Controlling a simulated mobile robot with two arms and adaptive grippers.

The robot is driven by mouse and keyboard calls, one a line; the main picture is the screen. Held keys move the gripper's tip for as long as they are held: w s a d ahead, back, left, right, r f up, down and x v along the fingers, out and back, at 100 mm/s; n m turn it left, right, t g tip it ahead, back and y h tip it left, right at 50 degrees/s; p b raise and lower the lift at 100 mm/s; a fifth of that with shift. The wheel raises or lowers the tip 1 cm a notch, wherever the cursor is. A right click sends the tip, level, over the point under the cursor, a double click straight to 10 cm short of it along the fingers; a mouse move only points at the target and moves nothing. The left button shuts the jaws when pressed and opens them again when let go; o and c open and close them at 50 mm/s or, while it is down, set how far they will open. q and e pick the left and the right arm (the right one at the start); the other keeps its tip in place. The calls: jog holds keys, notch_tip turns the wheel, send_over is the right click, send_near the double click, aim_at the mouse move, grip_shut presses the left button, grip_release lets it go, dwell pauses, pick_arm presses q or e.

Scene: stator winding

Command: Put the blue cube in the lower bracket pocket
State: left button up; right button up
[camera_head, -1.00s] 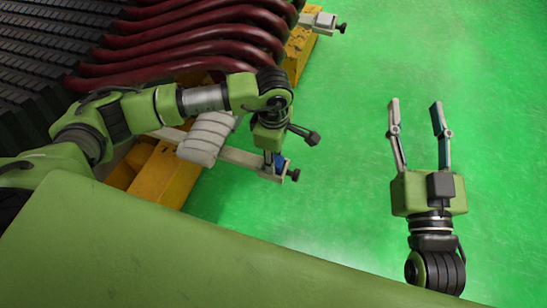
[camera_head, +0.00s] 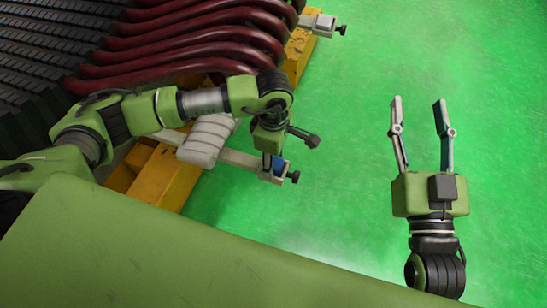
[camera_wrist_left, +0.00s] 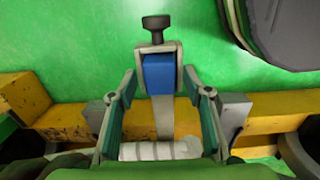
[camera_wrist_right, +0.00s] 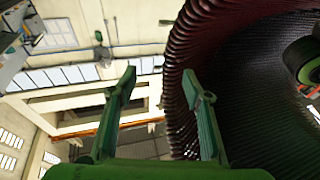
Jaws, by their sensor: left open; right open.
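The blue cube (camera_wrist_left: 158,74) sits in the pocket of the lower bracket (camera_wrist_left: 164,122), between its two side walls and below a black knob, in the left wrist view. In the head view, the cube (camera_head: 278,165) shows as a small blue patch at the end of the lower bracket (camera_head: 240,158), partly hidden by my left gripper. My left gripper (camera_head: 271,158) is open above that pocket, its fingers on either side of the cube with gaps to it. My right gripper (camera_head: 421,103) is open and empty over the green floor at the right.
Dark red coils (camera_head: 190,45) and the dark slotted stator lie at the upper left. A yellow beam (camera_head: 165,180) carries the lower bracket and its white-wrapped part (camera_head: 207,138). An upper bracket (camera_head: 322,24) stands at the top. The green floor (camera_head: 350,180) between my grippers is clear.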

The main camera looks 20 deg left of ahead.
pick_arm(q)
jog(key=shift+r, duration=0.15)
notch_tip(320, 180, up, 5)
jog(key=shift+r+p, duration=0.15)
jog(key=shift+p, duration=0.8)
notch_tip(320, 180, up, 7)
jog(key=p, duration=0.1)
pick_arm(e)
jog(key=s+d+f+g+h, duration=0.1)
jog(key=f+g, duration=0.3)
jog(key=f, duration=0.4)
jog(key=s+d+f+g+h, duration=0.1)
jog(key=s+d+f+g, duration=0.1)
jog(key=f, duration=0.6)
jog(key=shift+s+d+f+g+h, duration=0.2)
jog(key=shift+s+g+h, duration=0.3)
jog(key=shift+g, duration=0.9)
pick_arm(q)
jog(key=shift+f, duration=0.2)
pick_arm(e)
jog(key=shift+a, duration=0.1)
